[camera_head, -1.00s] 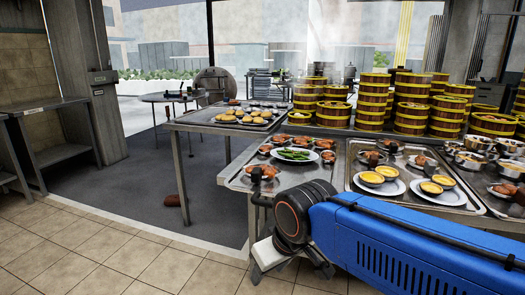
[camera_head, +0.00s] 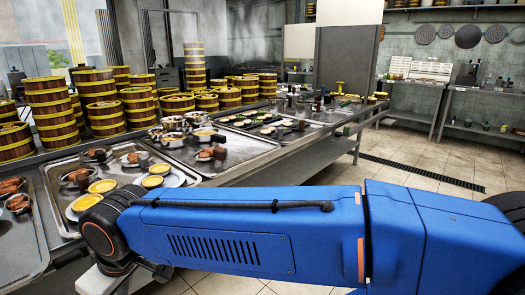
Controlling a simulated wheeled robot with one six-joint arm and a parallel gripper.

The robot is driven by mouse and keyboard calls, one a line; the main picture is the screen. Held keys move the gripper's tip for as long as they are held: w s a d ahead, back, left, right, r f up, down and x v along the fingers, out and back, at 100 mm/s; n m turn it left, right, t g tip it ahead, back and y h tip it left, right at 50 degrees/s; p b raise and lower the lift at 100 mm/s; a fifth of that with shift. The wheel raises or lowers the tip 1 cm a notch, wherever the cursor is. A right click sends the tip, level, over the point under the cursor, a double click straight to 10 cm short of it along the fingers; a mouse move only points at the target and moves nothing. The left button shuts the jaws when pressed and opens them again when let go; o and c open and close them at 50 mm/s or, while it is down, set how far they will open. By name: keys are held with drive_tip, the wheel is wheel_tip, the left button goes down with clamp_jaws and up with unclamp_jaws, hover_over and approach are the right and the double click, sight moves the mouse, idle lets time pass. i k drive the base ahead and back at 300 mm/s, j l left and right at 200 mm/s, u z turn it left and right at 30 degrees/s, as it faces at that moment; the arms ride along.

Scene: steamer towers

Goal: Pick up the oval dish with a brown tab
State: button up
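Several small dishes of brown food stand on metal trays on the long table. One pale dish with brown food and a dark brown block-like tab (camera_head: 208,153) is on the middle tray. Another such dish (camera_head: 132,158) is on the tray to its left, with a dark tab at its right side. A third dish of brown food with a dark tab (camera_head: 78,178) is further left. I cannot tell for sure which of these are oval. My blue arm crosses the foreground, its dark joint near the tray's front edge. My gripper's fingers do not show.
Stacked bamboo steamers (camera_head: 52,112) line the table's back. Metal bowls (camera_head: 173,124) and a tray of small green-topped items (camera_head: 268,128) stand further right. Tiled floor (camera_head: 415,160) is open at right.

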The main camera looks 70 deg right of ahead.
sight(208, 154)
drive_tip(key=z, duration=1.65)
